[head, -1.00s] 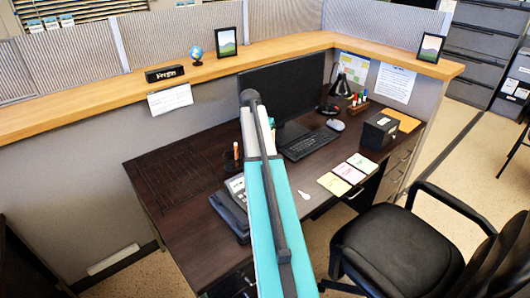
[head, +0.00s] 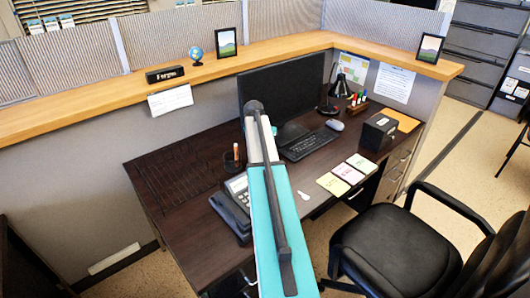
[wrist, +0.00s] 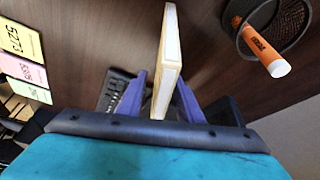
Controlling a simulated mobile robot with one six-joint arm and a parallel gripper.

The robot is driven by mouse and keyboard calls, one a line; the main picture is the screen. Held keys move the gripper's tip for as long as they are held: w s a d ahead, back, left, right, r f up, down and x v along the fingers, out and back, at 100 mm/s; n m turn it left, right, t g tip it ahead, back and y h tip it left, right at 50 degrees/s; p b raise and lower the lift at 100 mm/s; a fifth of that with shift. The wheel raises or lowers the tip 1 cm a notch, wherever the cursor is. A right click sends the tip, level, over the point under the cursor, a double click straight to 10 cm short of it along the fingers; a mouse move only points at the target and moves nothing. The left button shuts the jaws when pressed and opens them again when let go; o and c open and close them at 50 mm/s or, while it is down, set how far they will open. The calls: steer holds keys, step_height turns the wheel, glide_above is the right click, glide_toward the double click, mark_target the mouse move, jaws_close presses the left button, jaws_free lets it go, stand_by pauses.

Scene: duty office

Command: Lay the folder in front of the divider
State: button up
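My gripper (wrist: 160,95) has two purple fingers in the wrist view. They close on both sides of a thin cream slab with tan edges, which I take as the folder (wrist: 169,55). It stands upright, nearly edge-on, above the dark desk. The divider appears to be the grey partition (head: 80,205) with a wooden ledge behind the desk; I see no separate divider on the desktop.
The dark desk (head: 175,185) is bare at its left. A pen cup (wrist: 275,25) stands close beside the folder. The phone (head: 236,195), keyboard (head: 308,145), monitor (head: 285,95), note cards (head: 347,173) and black box (head: 379,131) occupy the desk. A chair (head: 395,250) stands in front.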

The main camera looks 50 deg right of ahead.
steer(key=shift+x, duration=0.8)
steer(key=shift+d+f, duration=0.1)
steer(key=shift+f, duration=0.2)
steer(key=shift+f, duration=0.2)
stand_by(0.4)
jaws_close()
